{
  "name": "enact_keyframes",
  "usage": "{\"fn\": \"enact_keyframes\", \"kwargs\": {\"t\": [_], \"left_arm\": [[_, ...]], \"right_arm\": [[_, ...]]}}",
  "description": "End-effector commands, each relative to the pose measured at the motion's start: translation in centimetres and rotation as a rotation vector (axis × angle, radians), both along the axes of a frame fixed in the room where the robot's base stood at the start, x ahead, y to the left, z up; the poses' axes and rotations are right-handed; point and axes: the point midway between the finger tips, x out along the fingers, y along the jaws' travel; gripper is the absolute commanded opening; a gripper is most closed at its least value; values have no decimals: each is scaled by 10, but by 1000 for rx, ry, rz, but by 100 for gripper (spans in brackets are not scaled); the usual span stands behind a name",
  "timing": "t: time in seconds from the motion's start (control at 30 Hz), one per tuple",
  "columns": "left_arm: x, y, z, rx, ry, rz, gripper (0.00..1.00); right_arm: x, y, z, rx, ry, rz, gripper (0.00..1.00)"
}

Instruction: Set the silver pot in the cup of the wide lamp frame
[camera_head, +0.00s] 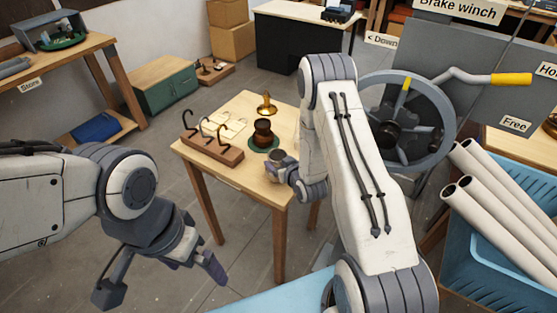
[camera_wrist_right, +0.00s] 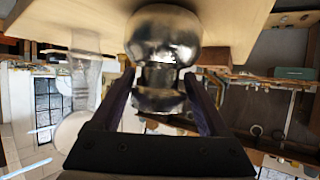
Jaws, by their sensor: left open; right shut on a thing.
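The shiny silver pot (camera_wrist_right: 163,45) fills the top middle of the right wrist view, its narrow neck between the two fingers. My right gripper (camera_wrist_right: 160,90) is shut on it. In the head view, the pot (camera_head: 277,163) shows near the right edge of the wooden table, and the arm hides part of that area. My left gripper (camera_head: 160,280) is open and empty at the lower left, away from the table. I cannot tell which thing is the wide lamp frame; several dark hooked shapes (camera_head: 190,120) stand in a wooden block on the table.
The wooden table (camera_head: 240,178) also holds a brass piece (camera_head: 266,105) and a dark brown pot (camera_head: 262,131) on a green disc. A clear glass piece (camera_wrist_right: 85,75) stands beside the silver pot in the wrist view. A handwheel (camera_head: 405,120) and blue crate (camera_head: 470,240) are to the right.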

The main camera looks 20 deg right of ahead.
Motion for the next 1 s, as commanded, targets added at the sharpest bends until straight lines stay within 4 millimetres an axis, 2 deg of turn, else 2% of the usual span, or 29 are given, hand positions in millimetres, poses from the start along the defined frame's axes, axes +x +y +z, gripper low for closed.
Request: {"fn": "enact_keyframes", "kwargs": {"t": [0.27,0.47,0.5,0.53,0.77,0.9,1.0], "left_arm": [[0,0,1,0,0,0,100],[0,0,-6,0,0,0,100],[0,0,-4,0,0,0,100],[0,0,-4,0,0,0,100],[0,0,-3,0,0,0,100],[0,0,5,0,0,0,100],[0,0,-7,0,0,0,100]], "right_arm": [[1,0,-1,0,-4,0,1],[0,0,-8,0,-3,0,1],[0,0,-7,0,-1,0,90],[0,0,-6,0,-1,0,100],[0,0,-6,0,-1,0,100],[0,0,-3,1,0,0,100],[-12,-2,-2,0,0,-1,100]]}}
